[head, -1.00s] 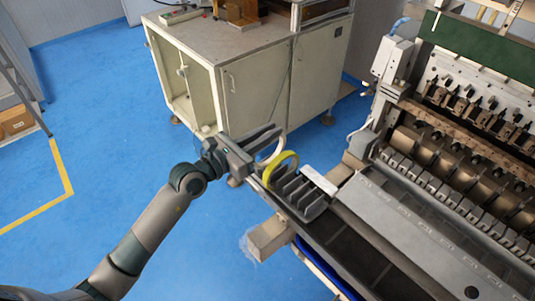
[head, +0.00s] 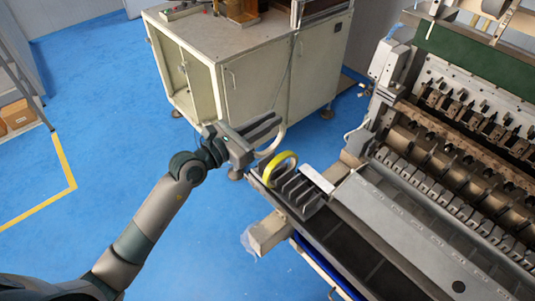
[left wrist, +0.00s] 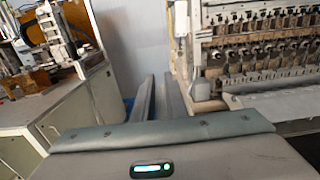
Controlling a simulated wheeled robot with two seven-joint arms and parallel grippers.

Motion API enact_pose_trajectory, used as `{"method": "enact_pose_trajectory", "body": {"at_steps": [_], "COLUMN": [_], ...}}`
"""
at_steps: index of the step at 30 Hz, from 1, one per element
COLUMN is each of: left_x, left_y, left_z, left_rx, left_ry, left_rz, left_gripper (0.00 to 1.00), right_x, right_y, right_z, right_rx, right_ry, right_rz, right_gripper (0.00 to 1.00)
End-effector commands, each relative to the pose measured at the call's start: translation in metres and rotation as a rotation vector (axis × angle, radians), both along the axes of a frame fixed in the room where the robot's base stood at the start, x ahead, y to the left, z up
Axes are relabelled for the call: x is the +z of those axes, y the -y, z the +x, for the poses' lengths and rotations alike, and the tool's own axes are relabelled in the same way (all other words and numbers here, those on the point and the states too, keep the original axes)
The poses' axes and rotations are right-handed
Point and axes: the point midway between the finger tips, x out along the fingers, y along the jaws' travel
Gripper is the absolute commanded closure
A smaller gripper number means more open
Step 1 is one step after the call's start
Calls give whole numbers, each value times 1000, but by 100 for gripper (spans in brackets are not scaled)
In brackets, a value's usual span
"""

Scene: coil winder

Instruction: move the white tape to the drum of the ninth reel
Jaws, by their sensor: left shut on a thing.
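My left gripper (head: 276,128) is shut on the white tape (head: 273,149), a pale ring that hangs from its fingers above the left end of the rack. The gripper also shows in the left wrist view (left wrist: 158,92), where the tape cannot be seen. The yellow tape (head: 280,168) stands upright in the grey slotted rack (head: 302,196), just below the white tape. The coil winder's row of drums (head: 440,165) runs along the right side, well apart from the gripper. I cannot make out which reel is the ninth. My right gripper is not in view.
A flat grey metal cover (head: 400,225) lies between the rack's ledge and the drums. A cream cabinet (head: 270,75) stands behind my gripper, with equipment on top. The blue floor (head: 110,90) at the left is open.

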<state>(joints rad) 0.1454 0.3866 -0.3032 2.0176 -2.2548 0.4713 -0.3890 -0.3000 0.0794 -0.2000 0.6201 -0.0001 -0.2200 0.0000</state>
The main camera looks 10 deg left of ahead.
Motion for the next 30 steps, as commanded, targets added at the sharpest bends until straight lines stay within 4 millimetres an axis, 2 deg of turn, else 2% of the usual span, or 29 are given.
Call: {"method": "enact_pose_trajectory", "body": {"at_steps": [13,23,30], "left_x": [6,46,10], "left_y": [0,-4,-24], "left_z": [0,-6,-31], "left_rx": [0,7,43], "left_ry": [1,2,-5], "left_rz": [-1,-5,-11], "left_gripper": [100,100,100], "right_x": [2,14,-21], "right_y": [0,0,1], "right_z": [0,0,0], "right_rx": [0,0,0], "right_ry": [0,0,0], "right_rz": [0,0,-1], "right_gripper": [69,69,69]}}
